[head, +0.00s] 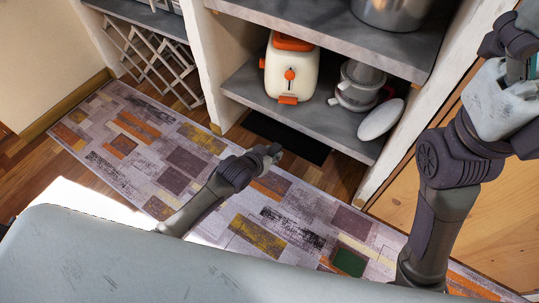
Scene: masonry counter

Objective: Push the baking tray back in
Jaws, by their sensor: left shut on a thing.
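The baking tray (300,143) is a flat black sheet low under the bottom shelf, sticking out over the floor in front of the cabinet. My left gripper (274,151) is at the tray's near edge, shut on it; the exact contact is small and partly hidden by the fingers. The tray's far part is hidden under the shelf. My right arm rises at the right side of the view, but its gripper does not show.
The lower shelf (246,86) holds a cream and orange toaster (291,70), stacked cups (359,85) and a white plate (381,119). A metal pot (391,10) stands on the shelf above. A patterned rug (185,158) covers the floor. A wooden lattice rack (150,58) is at left.

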